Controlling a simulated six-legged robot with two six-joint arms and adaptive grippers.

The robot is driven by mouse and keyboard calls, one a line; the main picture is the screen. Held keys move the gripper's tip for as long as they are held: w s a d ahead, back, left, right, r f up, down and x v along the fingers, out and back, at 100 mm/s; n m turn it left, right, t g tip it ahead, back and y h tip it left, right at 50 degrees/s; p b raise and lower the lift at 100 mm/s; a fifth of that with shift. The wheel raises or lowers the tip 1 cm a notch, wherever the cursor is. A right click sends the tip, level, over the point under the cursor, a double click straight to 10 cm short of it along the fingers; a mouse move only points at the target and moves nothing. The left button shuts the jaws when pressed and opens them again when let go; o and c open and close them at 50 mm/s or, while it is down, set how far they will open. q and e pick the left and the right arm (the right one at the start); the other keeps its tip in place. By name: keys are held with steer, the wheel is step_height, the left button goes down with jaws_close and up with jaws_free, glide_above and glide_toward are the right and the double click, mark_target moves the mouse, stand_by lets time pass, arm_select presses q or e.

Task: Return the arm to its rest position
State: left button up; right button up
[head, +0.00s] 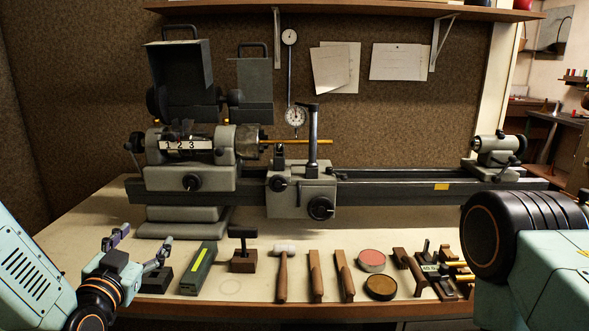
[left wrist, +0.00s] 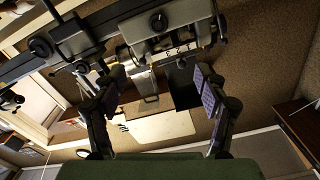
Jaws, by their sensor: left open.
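My left gripper (head: 139,243) is at the lower left of the head view, over the front left part of the bench. Its two fingers are spread apart, with nothing between them. In the left wrist view the fingers (left wrist: 159,96) also stand wide apart and empty, with the lathe and the bench beyond them. My right arm comes in at the right edge of the head view; its gripper is out of sight.
A grey lathe (head: 190,178) stands across the bench (head: 90,225). Near my left gripper are a dark block (head: 157,279) and a green box (head: 199,268). A mallet (head: 282,272), wooden tools, round tins (head: 371,260) and a wooden rack (head: 425,275) lie further right.

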arm_select(q)
steer(key=s+d+f+n+g, duration=0.2)
steer(key=s+f+g, duration=0.35)
steer(key=f, duration=0.45)
steer(key=s+d+f+n+g, duration=0.2)
steer(key=s+d+f+g, duration=0.15)
steer(key=s+f, duration=0.5)
steer(key=s+f+g, duration=0.4)
steer(key=s+f, duration=0.3)
steer(key=s, duration=0.6)
steer(key=s+d+f+g+b, duration=0.1)
steer(key=s+f+g, duration=0.4)
steer(key=s+f, duration=0.3)
steer(key=s, duration=0.4)
steer(key=shift+s+f, duration=0.15)
steer(key=shift+s, duration=0.25)
steer(key=shift+w+d, duration=0.15)
